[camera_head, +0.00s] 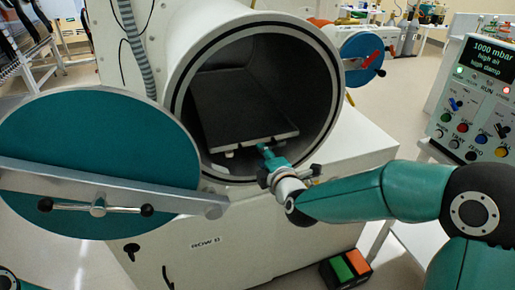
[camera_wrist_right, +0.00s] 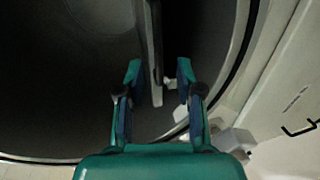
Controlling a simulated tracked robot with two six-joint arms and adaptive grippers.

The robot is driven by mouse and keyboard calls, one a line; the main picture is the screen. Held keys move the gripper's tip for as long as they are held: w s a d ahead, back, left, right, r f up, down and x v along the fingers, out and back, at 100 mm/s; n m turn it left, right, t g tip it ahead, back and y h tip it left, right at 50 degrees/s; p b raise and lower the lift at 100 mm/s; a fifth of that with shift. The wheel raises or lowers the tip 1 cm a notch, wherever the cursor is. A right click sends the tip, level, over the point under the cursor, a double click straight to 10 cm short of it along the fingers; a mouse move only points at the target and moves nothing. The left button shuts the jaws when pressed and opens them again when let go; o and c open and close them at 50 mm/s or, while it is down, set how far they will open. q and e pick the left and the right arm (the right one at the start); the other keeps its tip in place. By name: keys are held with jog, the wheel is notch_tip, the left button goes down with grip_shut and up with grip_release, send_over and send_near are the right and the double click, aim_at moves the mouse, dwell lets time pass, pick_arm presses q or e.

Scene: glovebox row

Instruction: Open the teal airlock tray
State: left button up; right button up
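The airlock's round teal door (camera_head: 80,130) stands swung open to the left, with a grey bar and a T-handle (camera_head: 95,208) across it. Inside the open chamber lies a flat dark tray (camera_head: 240,100) with a pale front edge. My right gripper (camera_head: 267,152) is at the tray's front edge, at the chamber mouth. In the right wrist view my right gripper (camera_wrist_right: 158,80) is open, and the tray (camera_wrist_right: 155,40) shows edge-on as a thin strip between its fingers. Contact with the tray cannot be told.
The chamber's round rim (camera_head: 174,95) surrounds the tray and my right gripper closely. A control panel (camera_head: 475,95) stands at the right. A smaller port with a red handle (camera_head: 365,60) is behind. A box with green and orange pads (camera_head: 346,267) is on the floor.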

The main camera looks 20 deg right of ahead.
jog(key=shift+x, duration=2.25)
grip_shut()
jog(key=shift+a+f, duration=0.1)
jog(key=shift+s, duration=0.1)
